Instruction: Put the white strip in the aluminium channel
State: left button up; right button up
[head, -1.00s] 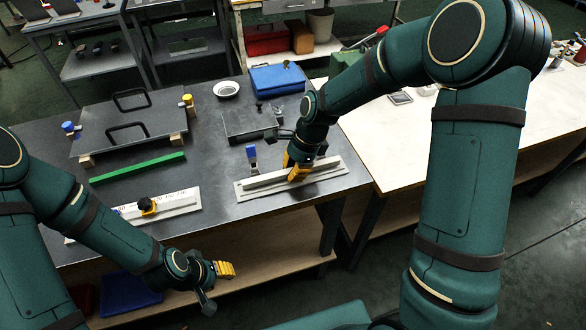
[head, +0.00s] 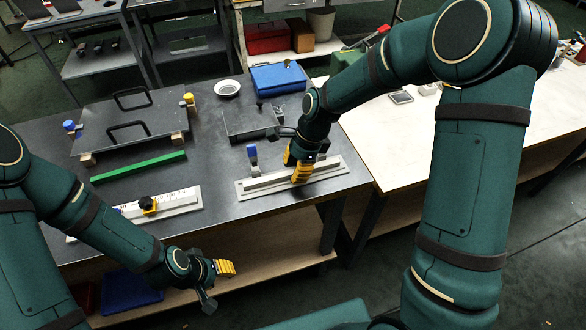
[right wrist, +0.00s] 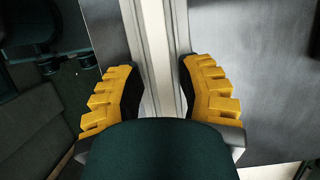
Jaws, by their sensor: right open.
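The aluminium channel (head: 256,190) lies on a flat pale plate at the front right of the dark table. A long pale bar that looks like the white strip (right wrist: 154,50) runs along it in the right wrist view; how deep it sits in the channel I cannot tell. My right gripper (head: 297,165) is over the right half of the channel. It is open, with one yellow finger on each side of the strip in the right wrist view (right wrist: 158,88). My left gripper (head: 222,269) hangs in front of the table edge, away from the channel; its opening is unclear.
A marked white bar (head: 178,201) with a black and yellow clamp lies at left, partly behind my left arm. A green bar (head: 138,167), a handled panel (head: 128,120), a blue box (head: 278,79) and a white bowl (head: 227,88) are further back. A blue-topped clamp (head: 253,158) stands behind the channel.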

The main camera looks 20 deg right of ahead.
pick_arm(q)
jog(key=shift+s+r+p, duration=0.15)
jog(key=shift+r+p, duration=1)
jog(key=shift+r, duration=0.2)
pick_arm(e)
jog(key=v, duration=1.1)
jog(key=shift+r, duration=0.4)
pick_arm(q)
jog(key=shift+s, duration=0.1)
pick_arm(e)
jog(key=shift+s, duration=0.1)
